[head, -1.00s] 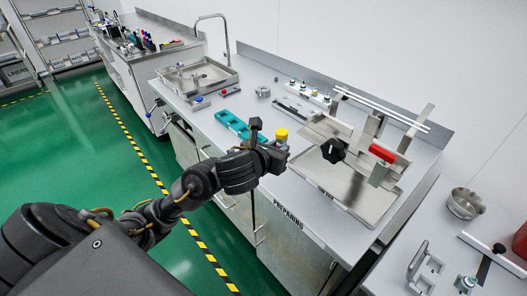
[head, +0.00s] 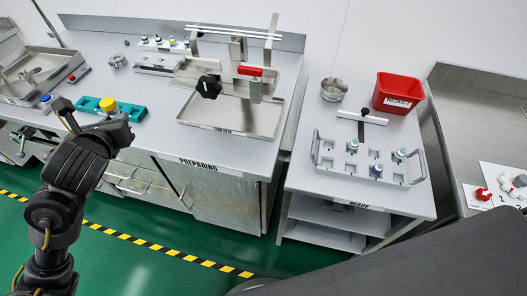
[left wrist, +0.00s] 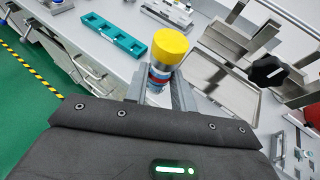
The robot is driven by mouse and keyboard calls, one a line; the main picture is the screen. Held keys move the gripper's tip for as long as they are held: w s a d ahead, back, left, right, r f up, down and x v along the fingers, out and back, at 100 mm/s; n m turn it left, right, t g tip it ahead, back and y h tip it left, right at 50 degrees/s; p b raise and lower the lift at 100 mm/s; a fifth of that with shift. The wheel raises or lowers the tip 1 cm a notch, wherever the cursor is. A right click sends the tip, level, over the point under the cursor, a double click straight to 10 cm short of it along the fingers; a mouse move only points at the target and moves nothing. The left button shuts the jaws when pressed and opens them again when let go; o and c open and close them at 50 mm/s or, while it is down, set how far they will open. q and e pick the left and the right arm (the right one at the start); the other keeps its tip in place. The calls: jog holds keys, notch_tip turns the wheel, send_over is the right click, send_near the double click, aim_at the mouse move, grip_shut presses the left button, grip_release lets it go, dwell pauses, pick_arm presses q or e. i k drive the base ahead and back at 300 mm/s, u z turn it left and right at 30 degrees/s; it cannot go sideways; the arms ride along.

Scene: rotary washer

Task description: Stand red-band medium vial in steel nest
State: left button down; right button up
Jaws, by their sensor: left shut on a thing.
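My left gripper (head: 108,119) is shut on a vial with a yellow cap (head: 108,104). It holds the vial over the front edge of the preparing bench. In the left wrist view the vial (left wrist: 160,73) stands cap up between the fingers, with red and blue bands below the cap; its lower part is hidden. A small round steel holder (head: 117,61) sits at the back of the bench. On the ready table a pale rack plate (head: 368,160) has several square steel seats, some with blue-topped vials. I cannot tell which is the steel nest. My right gripper is not in view.
A teal rack (head: 132,112) lies just behind the gripper. A steel tray with a frame and black knob (head: 208,87) stands to its right. A red bin (head: 397,92) and steel bowl (head: 334,90) are at the back of the ready table. A gap separates the tables.

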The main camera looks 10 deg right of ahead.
aim_at(326, 166)
jog(key=u, duration=2.15)
jog(key=k, duration=2.45)
jog(key=z, duration=2.1)
